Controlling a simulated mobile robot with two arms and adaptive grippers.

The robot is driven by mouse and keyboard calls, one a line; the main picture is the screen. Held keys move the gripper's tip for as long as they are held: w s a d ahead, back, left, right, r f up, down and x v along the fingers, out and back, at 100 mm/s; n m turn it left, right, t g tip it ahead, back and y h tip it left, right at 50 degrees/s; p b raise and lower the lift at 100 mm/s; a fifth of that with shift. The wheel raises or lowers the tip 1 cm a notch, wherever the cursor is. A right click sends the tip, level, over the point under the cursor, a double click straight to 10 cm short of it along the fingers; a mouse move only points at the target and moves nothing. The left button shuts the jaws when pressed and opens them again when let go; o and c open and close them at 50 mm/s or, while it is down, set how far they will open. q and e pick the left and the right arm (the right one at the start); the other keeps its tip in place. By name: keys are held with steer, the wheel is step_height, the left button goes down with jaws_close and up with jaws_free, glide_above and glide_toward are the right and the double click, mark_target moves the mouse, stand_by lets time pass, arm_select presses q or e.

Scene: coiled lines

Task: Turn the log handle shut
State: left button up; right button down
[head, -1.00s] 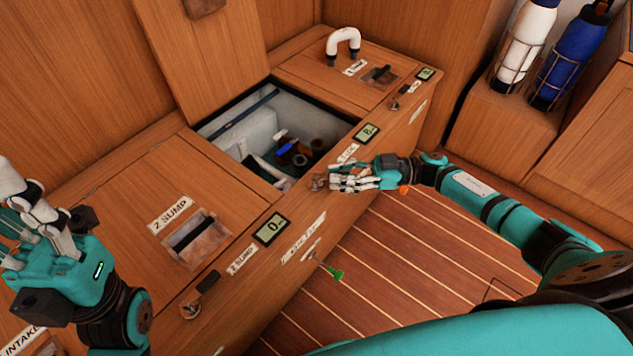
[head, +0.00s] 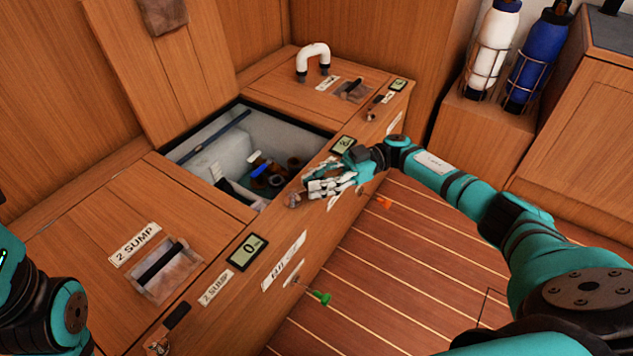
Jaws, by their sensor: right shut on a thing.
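My right gripper (head: 322,186) is at the front edge of the open middle compartment, shut on the log handle. A small metal part of the handle (head: 292,200) shows just left of the fingertips; the fingers hide the rest, so its exact angle cannot be told. The open compartment (head: 205,152) has pale walls and holds dark pipe fittings and a blue piece. Its lid (head: 165,75) stands raised against the back wall. Of my left arm, only part shows at the left edge; its fingers are out of view.
A closed hatch labelled 2 SUMP (head: 90,235) is in front left. A white bent pipe (head: 313,57) stands on the far hatch. A green-tipped piece (head: 320,298) and an orange-tipped piece (head: 383,202) stick out low. Caged bottles (head: 492,48) stand at back right. The striped floor (head: 400,270) is clear.

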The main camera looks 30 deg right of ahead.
steer(key=shift+w, duration=0.1)
steer(key=c, duration=1.2)
jaws_free()
steer(key=shift+d, duration=0.1)
steer(key=d, duration=1.1)
steer(key=shift+w+d, duration=0.15)
steer(key=shift+d, duration=0.2)
